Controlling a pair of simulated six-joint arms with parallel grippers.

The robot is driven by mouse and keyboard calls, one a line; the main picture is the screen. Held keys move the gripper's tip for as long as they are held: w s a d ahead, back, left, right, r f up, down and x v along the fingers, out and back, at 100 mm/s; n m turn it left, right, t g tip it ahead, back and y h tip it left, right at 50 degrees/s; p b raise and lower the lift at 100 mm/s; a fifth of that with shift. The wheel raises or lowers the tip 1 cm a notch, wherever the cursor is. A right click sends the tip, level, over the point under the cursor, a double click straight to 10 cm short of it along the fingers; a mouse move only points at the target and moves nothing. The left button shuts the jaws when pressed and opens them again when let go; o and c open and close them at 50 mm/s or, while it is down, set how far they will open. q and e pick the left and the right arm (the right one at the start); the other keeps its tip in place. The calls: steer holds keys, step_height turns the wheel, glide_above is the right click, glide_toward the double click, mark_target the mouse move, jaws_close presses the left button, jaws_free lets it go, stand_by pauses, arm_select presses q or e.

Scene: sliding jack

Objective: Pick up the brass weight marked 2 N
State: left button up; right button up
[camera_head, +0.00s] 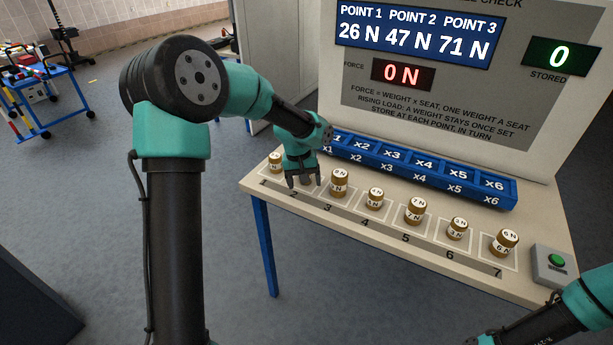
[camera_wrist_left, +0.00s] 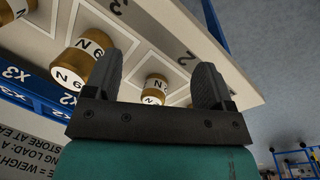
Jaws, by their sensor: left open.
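Several brass weights with white labels stand on numbered places along the front of the table. My left gripper (camera_head: 304,182) is open, pointing down at place 2. In the left wrist view, a small brass weight (camera_wrist_left: 155,89) shows between and beyond the open fingers (camera_wrist_left: 168,88), not gripped. Its label is too small to read for sure, so I cannot confirm it is the 2 N weight. A larger brass weight (camera_head: 339,183) stands at place 3, right of the gripper; it also shows in the left wrist view (camera_wrist_left: 84,62). Another weight (camera_head: 275,161) stands at place 1.
A blue seat rack (camera_head: 420,170) marked x1 to x6 lies behind the weights. The upright panel (camera_head: 430,100) shows 26 N, 47 N, 71 N and force 0 N.

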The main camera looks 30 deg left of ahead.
arm_select(q)
steer(key=w+a+r+n+y, duration=0.1)
steer(key=w+a+r+n, duration=0.3)
steer(key=w+r+n, duration=0.5)
steer(key=r+n, duration=0.1)
steer(key=n, duration=0.4)
steer(key=shift+w+a+r+n+y, duration=0.3)
steer(key=shift+a+n+y, duration=0.1)
step_height(320, 180, down, 12)
steer(key=shift+r, duration=0.25)
steer(key=shift+f, duration=0.4)
steer(key=shift+w+f, duration=0.2)
steer(key=shift+f, duration=2.4)
